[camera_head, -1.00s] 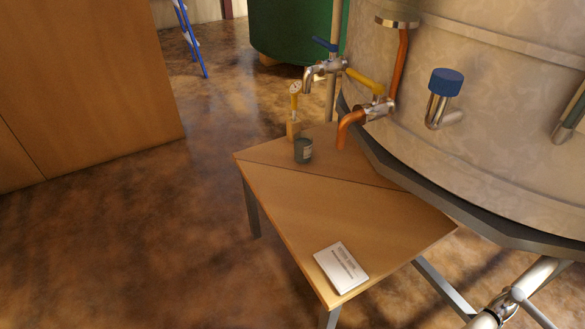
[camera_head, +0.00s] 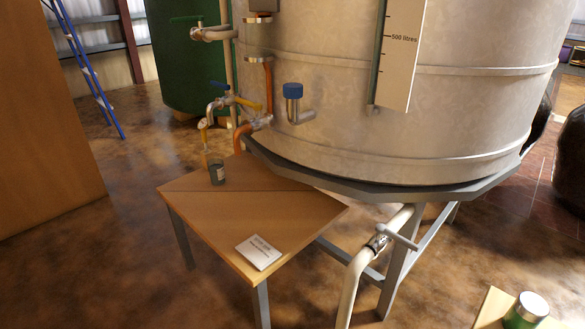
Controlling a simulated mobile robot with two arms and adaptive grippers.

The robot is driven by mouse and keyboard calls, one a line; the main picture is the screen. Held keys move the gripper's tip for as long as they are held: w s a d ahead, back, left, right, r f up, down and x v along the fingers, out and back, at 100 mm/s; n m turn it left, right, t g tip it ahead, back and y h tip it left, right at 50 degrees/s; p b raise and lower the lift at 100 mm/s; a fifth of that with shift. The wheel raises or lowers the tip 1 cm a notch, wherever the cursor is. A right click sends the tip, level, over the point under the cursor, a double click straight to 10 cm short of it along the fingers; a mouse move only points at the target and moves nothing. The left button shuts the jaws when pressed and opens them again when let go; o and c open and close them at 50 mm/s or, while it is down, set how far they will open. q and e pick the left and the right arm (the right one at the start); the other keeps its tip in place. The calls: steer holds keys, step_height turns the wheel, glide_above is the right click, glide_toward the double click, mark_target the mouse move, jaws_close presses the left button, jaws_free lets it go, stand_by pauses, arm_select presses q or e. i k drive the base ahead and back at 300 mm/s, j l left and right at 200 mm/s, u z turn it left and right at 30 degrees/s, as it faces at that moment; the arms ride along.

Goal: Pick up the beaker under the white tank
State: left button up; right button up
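The white tank (camera_head: 340,110) is a large pale, mottled cylinder with a 500 litres scale, on a dark metal stand. A small dark grey beaker (camera_head: 216,175) with a light label stands upright on a wooden table (camera_head: 235,212). The table is beside the tank's lower left side, and the beaker is near the table's far left corner, close to the tap pipes. Neither of my grippers is in view.
A white booklet (camera_head: 258,252) lies near the table's front edge. A valve pipe (camera_head: 378,244) runs down under the tank. A green-bodied container (camera_head: 527,311) stands at bottom right. A blue ladder (camera_head: 85,70) and wooden panel (camera_head: 45,130) are left. Floor at left is clear.

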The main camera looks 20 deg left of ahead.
mark_target(217, 172)
steer(key=i+j+z, duration=0.2)
steer(key=j, duration=0.4)
steer(key=i+j+z, duration=0.1)
steer(key=j+z, duration=0.15)
steer(key=j, duration=0.35)
steer(key=j+z, duration=0.2)
steer(key=j, duration=0.4)
steer(key=i, duration=0.05)
